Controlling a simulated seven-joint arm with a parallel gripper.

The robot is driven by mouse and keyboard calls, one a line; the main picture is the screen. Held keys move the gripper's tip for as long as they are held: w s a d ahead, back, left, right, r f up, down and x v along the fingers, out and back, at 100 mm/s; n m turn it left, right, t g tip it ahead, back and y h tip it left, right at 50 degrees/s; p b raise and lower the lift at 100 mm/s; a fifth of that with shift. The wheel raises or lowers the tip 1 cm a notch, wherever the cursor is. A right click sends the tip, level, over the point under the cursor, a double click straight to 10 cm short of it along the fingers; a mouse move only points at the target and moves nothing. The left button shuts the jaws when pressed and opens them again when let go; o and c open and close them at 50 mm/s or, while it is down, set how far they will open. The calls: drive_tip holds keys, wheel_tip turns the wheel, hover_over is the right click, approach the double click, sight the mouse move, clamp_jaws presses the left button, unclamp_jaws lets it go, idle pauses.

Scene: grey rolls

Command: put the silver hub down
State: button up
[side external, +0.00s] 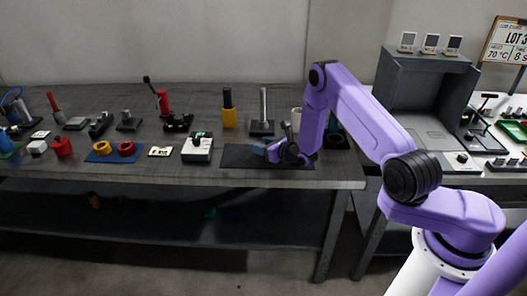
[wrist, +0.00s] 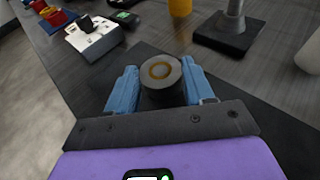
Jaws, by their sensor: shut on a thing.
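In the wrist view the silver hub (wrist: 161,73) is a short grey cylinder with a tan ring on its top. It stands upright between the two blue fingers of my gripper (wrist: 160,88), which are shut on it. In the side view my gripper (side external: 272,150) is low over the black mat (side external: 240,161) on the bench. The hub is too small and covered to make out there. I cannot tell whether its underside touches the mat.
A white box device (side external: 197,149) stands left of the mat. Behind the mat are a post on a dark base (side external: 262,127) and a yellow cylinder (side external: 229,118). The bench's front edge is close.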

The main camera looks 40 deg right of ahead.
drive_tip(key=shift+f, duration=1.15)
drive_tip(key=shift+f, duration=0.1)
drive_tip(key=o, duration=1.4)
drive_tip(key=shift+s+f, duration=0.1)
